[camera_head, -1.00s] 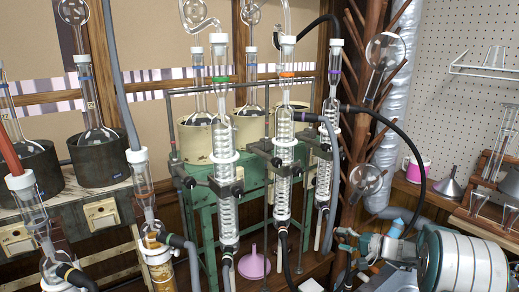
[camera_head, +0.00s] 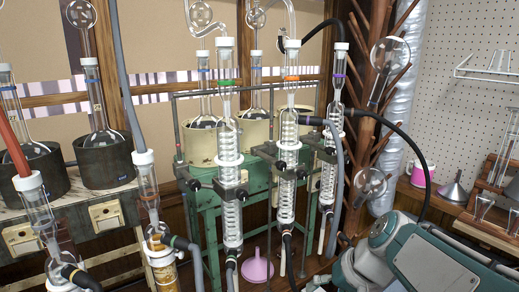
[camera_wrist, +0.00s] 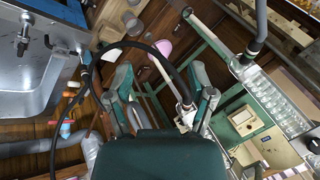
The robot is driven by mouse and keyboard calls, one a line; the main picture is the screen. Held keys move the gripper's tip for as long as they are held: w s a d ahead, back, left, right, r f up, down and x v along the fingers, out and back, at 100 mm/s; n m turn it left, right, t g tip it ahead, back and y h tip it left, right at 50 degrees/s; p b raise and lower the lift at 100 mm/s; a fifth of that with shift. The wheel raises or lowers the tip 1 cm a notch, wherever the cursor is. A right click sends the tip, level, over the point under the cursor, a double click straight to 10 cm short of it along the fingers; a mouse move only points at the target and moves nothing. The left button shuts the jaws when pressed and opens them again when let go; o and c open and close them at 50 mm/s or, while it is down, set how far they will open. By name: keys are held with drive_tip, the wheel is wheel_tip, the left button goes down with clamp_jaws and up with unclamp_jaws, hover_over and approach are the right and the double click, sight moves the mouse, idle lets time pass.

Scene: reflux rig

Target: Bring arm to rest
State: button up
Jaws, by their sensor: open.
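My gripper (camera_wrist: 160,76) shows in the wrist view with its two fingers apart and nothing held between them. A black hose and a white-capped tube appear in the picture between and behind the fingers, and I cannot tell how near they are. In the head view my arm (camera_head: 405,262) is low at the bottom right corner, just right of the condenser rig. The fingertips are not clear there, being at or below the lower edge of the picture.
Glass condensers (camera_head: 288,165) stand clamped before a green frame (camera_head: 200,216). A pink funnel (camera_head: 257,266) is low behind them. A black hose (camera_head: 408,140) arcs above my arm. A metal sink (camera_wrist: 35,62) is at the wrist view's left. A wooden shelf (camera_head: 484,230) is at right.

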drive_tip(key=s+d+n+t+h, duration=0.1)
drive_tip(key=s+h, duration=0.3)
drive_tip(key=s, duration=0.8)
drive_tip(key=shift+s+d+n+t+h, duration=0.15)
drive_tip(key=shift+d+n+t+h, duration=0.2)
drive_tip(key=shift+d+t, duration=0.4)
drive_tip(key=shift+d, duration=0.1)
